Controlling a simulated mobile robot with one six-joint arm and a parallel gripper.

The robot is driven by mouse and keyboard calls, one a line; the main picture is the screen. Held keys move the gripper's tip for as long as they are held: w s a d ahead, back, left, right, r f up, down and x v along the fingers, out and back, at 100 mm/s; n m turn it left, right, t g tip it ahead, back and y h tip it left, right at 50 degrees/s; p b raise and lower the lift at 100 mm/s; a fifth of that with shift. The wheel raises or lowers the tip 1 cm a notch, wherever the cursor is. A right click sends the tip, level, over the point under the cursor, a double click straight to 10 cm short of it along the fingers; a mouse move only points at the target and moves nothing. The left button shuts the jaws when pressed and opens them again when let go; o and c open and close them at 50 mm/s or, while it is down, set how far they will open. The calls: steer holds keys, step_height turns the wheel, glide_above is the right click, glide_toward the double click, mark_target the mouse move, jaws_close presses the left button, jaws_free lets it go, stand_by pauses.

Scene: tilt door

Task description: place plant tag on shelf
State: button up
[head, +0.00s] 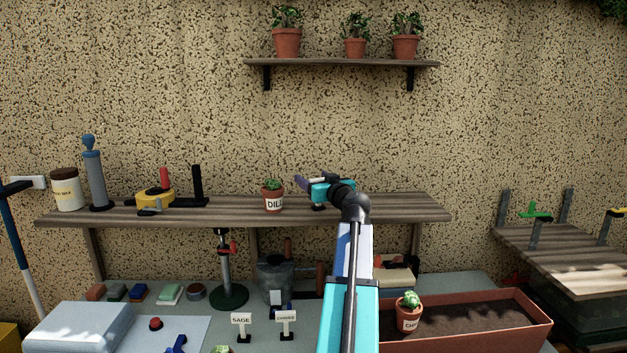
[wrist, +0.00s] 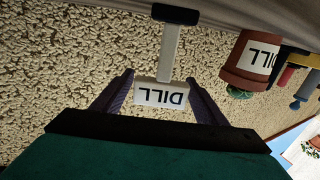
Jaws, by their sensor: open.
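The plant tag (wrist: 160,94) is a white DILL label on a pale stem with a black foot. In the wrist view, which is upside down, the label is between the two fingers of my gripper (wrist: 160,80). The fingers are open, with the label's ends close to them; I cannot tell if they touch. The foot is at the wooden shelf (head: 230,212), and the tag looks upright. In the head view my gripper (head: 311,183) is just above this shelf, right of the potted DILL plant (head: 273,204). My gripper mostly hides the tag there; its dark foot shows below.
A yellow tool (head: 156,195), a grey cylinder tool (head: 95,178) and a jar (head: 66,190) stand on the shelf's left. SAGE (head: 241,321) and CHIVES (head: 286,318) tags stand on the bench below. A planter (head: 480,325) is lower right. The shelf's right end is clear.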

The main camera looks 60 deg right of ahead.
steer(key=b+v, duration=0.2)
steer(key=v, duration=0.8)
steer(key=shift+f, duration=0.1)
steer(key=shift+v, duration=0.8)
